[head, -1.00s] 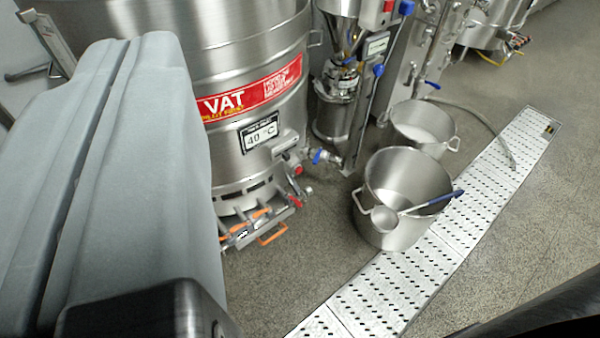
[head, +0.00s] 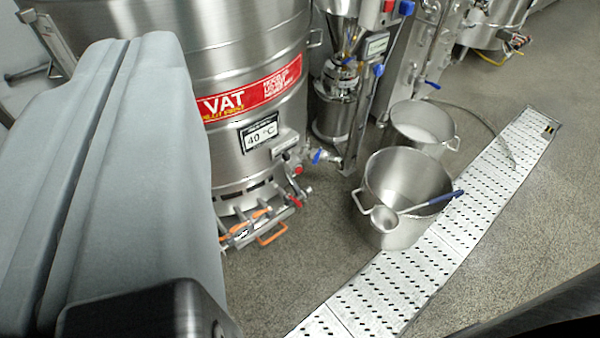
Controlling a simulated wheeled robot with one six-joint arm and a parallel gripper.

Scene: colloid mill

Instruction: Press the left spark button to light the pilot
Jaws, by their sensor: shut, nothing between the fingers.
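The steel vat (head: 250,60) with a red VAT label stands left of centre. Its burner assembly (head: 255,218) is low at its base, with an orange handle (head: 272,234) and small red parts (head: 295,201). The spark buttons and the pilot are too small to tell apart, and part of the burner's left side is hidden behind my gripper. My gripper (head: 128,42) fills the left of the view, its two grey fingers shut together with nothing between them. It appears well in front of the vat and apart from the burner.
A large steel pot (head: 400,185) with a blue-handled ladle (head: 435,200) stands right of the burner. A second pot (head: 422,128) is behind it. A perforated floor drain (head: 400,285) runs diagonally. The mill (head: 340,85) stands right of the vat. Bare floor lies before the burner.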

